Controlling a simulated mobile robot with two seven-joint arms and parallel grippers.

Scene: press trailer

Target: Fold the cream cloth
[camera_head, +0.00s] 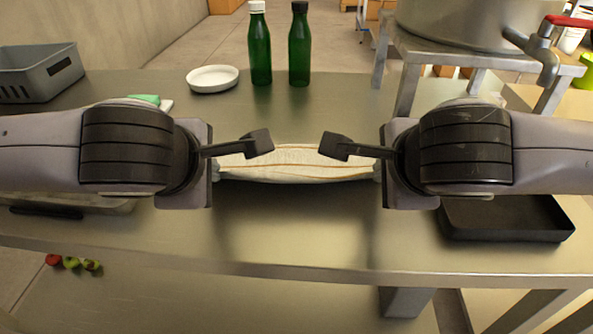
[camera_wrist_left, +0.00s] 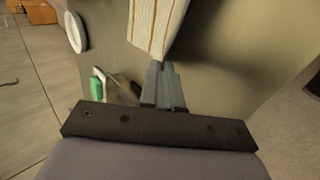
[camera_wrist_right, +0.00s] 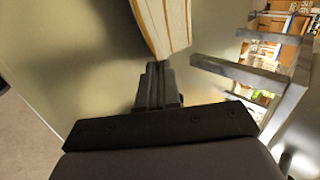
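The cream cloth (camera_head: 295,165), with thin orange-brown stripes, stretches between my two grippers in the middle of the head view. It looks gathered into a long narrow band, raised over the table with a dark shadow below. My left gripper (camera_head: 216,173) is shut on its left end; the left wrist view shows the cloth (camera_wrist_left: 155,25) running out from the closed fingers (camera_wrist_left: 160,80). My right gripper (camera_head: 378,171) is shut on its right end; the right wrist view shows the cloth (camera_wrist_right: 163,25) at the closed fingertips (camera_wrist_right: 157,75). My wrists cover part of the surroundings.
The metal table (camera_head: 300,245) is clear in front of the cloth. A black tray (camera_head: 505,220) lies at the right. Two green bottles (camera_head: 260,50) and a white plate (camera_head: 212,79) stand behind. A grey crate (camera_head: 40,75) is at back left, a large pot (camera_head: 470,22) at back right.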

